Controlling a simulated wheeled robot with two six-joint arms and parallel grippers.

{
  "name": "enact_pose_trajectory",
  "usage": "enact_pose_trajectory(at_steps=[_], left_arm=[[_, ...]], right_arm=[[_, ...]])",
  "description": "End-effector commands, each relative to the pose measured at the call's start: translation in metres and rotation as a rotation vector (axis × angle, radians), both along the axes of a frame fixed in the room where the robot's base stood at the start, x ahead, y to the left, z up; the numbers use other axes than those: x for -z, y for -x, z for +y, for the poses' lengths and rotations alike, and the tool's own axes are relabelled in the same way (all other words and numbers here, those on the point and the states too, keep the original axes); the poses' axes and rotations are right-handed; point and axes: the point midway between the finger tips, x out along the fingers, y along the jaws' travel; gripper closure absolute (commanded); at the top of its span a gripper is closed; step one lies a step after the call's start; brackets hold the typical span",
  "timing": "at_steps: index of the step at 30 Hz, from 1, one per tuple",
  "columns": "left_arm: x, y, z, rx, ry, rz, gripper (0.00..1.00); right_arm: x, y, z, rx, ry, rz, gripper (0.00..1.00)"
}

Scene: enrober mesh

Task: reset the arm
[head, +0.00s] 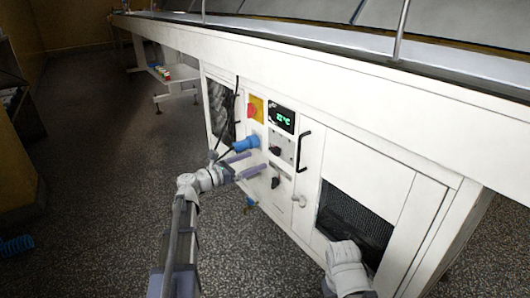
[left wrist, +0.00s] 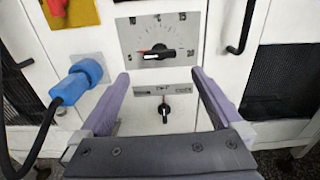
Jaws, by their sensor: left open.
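My left gripper (head: 250,164) is open and empty in front of the white machine's control panel. In the left wrist view its two purple fingers (left wrist: 160,78) stand apart, with the lower black knob (left wrist: 164,109) showing between them. The upper black knob (left wrist: 158,52) on its numbered dial plate is just above the fingertips. I cannot tell whether the fingers touch the panel. In the head view, part of my right arm (head: 346,268) shows at the bottom, in front of the mesh opening; its gripper fingers are not visible.
A blue plug (head: 246,143) with a black cable sits left of the knobs; it is close beside the left finger. A red switch on a yellow plate (head: 254,109), a green display (head: 282,119) and a black door handle (head: 304,151) are nearby. Open speckled floor (head: 90,170) lies left.

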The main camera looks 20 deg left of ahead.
Motion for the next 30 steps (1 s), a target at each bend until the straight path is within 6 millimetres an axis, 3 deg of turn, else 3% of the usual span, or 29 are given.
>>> enact_pose_trajectory(at_steps=[4,7,12,16,21,30], left_arm=[[0.003,0.002,-0.006,0.011,-0.029,-0.003,0.0],[0.021,0.013,-0.032,0.067,-0.178,-0.022,0.0],[0.089,0.061,-0.104,0.332,-0.717,-0.127,0.0],[0.144,0.111,-0.136,0.637,-1.143,-0.257,0.0],[0.192,0.17,-0.141,1.063,-1.549,-0.428,0.0],[0.219,0.236,-0.115,1.696,-1.881,-0.647,0.0]], right_arm=[[0.0,0.0,0.0,0.0,0.0,0.0,1.0],[0.0,0.0,0.0,0.0,0.0,0.0,1.0],[0.0,0.0,0.0,0.0,0.0,0.0,1.0],[0.0,0.0,0.0,0.0,0.0,0.0,1.0],[0.0,0.0,0.0,0.0,0.0,0.0,1.0],[0.0,0.0,0.0,0.0,0.0,0.0,1.0]])
